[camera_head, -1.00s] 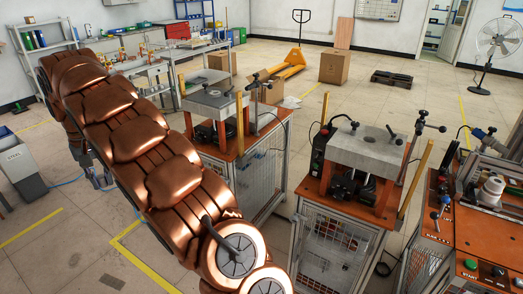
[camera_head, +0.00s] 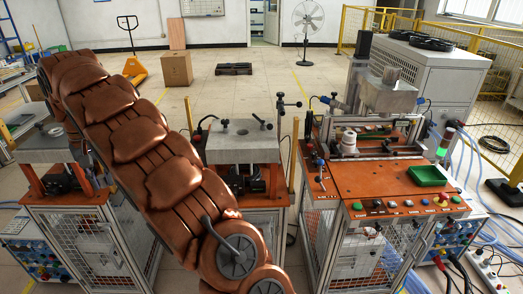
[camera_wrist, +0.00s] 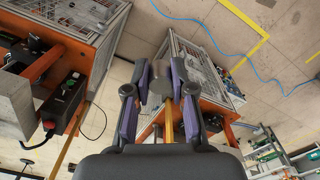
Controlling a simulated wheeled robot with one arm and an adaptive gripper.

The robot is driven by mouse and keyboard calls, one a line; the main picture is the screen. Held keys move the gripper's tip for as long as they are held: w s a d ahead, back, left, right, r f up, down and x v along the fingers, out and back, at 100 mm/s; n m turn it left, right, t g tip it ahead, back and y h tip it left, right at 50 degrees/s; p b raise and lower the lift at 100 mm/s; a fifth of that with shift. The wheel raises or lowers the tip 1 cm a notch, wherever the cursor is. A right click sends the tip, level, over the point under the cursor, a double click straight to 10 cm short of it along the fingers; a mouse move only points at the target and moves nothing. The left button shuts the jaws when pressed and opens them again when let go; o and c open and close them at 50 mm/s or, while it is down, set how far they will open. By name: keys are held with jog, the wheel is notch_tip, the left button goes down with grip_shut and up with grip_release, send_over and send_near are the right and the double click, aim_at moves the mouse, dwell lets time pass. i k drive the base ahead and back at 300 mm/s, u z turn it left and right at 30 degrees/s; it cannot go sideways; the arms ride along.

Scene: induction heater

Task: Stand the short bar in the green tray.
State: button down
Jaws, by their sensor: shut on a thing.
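The green tray (camera_head: 428,175) lies on the orange worktop of the right-hand machine in the head view. It looks empty. In the wrist view my gripper (camera_wrist: 160,88) is shut on a short grey bar (camera_wrist: 155,84), whose end shows between the fingertips. The rest of the bar is hard to make out. My gripper is out of sight in the head view, where only my copper-coloured arm shows. The tray is not seen in the wrist view.
Push buttons (camera_head: 400,205) line the front edge of the right-hand machine, and a signal light (camera_head: 446,138) stands right of the tray. A white spool (camera_head: 349,142) and a metal press head (camera_head: 388,92) are behind it. Another press (camera_head: 243,142) with upright levers stands left.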

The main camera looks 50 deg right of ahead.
aim_at(427, 178)
jog(key=z, duration=2.15)
jog(key=i, duration=1)
